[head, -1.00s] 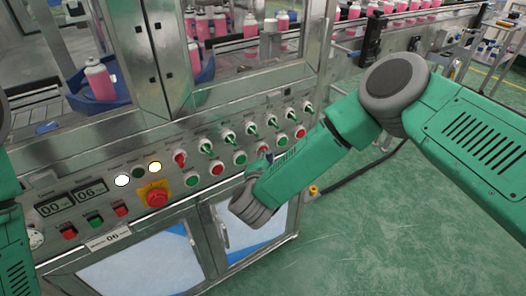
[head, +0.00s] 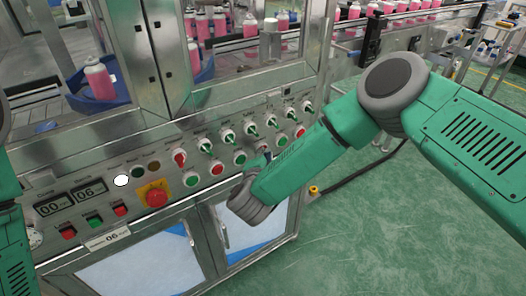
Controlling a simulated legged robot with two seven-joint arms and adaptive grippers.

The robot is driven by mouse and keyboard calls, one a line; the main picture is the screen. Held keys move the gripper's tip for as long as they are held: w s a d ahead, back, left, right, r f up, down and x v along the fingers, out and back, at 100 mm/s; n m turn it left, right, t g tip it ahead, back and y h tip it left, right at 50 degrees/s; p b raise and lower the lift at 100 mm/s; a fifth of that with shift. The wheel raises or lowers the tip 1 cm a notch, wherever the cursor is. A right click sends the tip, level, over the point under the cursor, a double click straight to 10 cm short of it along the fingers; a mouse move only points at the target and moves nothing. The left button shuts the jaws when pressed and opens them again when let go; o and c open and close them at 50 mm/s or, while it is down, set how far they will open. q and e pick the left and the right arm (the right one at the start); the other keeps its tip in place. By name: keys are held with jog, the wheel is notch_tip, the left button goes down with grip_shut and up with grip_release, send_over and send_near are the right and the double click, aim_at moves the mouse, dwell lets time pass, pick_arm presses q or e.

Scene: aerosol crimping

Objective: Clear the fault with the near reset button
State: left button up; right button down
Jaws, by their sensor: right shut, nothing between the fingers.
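The control panel (head: 150,218) carries several green and red push buttons, among them a green one (head: 191,180), a red one (head: 217,170) and another green one (head: 239,158). Their labels are too small to read, so I cannot tell which is the near reset button. My right gripper (head: 266,156) is mostly hidden behind my green forearm and wrist. Only a small dark part shows at the button row, right of the green button. It is shut and empty; I cannot tell whether it touches a button. My left gripper is out of view; only part of that arm shows at the left edge.
A white lamp (head: 122,180) is lit; the amber lamp (head: 154,167) is dark. A red emergency stop (head: 155,196) sits on a yellow plate. Green-handled selector switches (head: 228,135) line the upper row. Pink cans (head: 99,82) stand behind the frame. Open floor lies right.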

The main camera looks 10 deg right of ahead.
jog(key=shift+s, duration=0.15)
jog(key=shift+s+d+p, duration=0.3)
jog(key=shift+s+p, duration=0.3)
jog(key=s+p, duration=0.1)
jog(key=s+d+p, duration=0.1)
jog(key=s, duration=0.1)
jog(key=s+p, duration=0.1)
jog(key=shift+s+d, duration=0.35)
jog(key=shift+f, duration=0.1)
dwell(0.4)
